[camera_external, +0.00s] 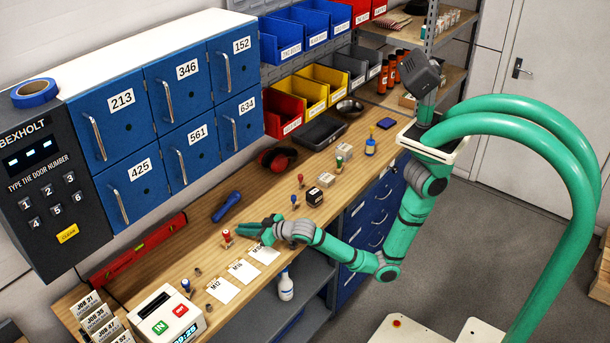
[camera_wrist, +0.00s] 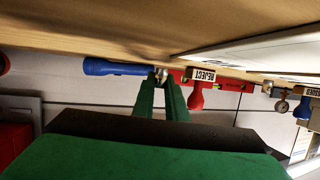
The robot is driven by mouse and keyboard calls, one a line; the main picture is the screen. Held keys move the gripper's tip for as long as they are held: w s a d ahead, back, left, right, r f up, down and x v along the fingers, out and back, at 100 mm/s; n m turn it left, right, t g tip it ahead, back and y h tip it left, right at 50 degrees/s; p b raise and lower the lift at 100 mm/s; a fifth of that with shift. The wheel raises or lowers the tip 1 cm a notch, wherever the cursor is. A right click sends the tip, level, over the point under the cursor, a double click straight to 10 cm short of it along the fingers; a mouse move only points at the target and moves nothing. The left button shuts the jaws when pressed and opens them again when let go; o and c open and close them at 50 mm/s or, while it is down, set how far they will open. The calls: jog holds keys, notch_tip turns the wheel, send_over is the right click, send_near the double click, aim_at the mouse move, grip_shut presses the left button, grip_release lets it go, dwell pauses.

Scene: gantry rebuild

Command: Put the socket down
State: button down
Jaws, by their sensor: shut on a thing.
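My gripper (camera_external: 243,229) reaches in from the right, low over the wooden bench. In the wrist view its two green fingers (camera_wrist: 161,80) close together at their tips on a small silvery socket (camera_wrist: 161,73). The socket is mostly hidden in the external view. Paper cards marked M12 (camera_external: 223,289), M16 (camera_external: 243,270) and a third card (camera_external: 264,254), partly hidden by the arm, lie along the front edge. I cannot tell whether the held socket touches the bench.
A red-handled REJECT stamp (camera_external: 227,238) stands close beyond my fingertips; it also shows in the wrist view (camera_wrist: 197,93). A blue torch (camera_external: 227,206) and red level (camera_external: 138,250) lie farther back. An IN/OUT box (camera_external: 165,318) stands front left. Several stamps stand to the right.

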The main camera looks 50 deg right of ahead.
jog(key=c, duration=1.8)
grip_release()
jog(key=shift+f, duration=0.7)
jog(key=shift+o, duration=0.2)
jog(key=shift+r, duration=0.35)
jog(key=v, duration=0.8)
jog(key=r+v, duration=0.1)
jog(key=v, duration=0.3)
jog(key=shift+r, duration=0.2)
jog(key=shift+w, duration=0.1)
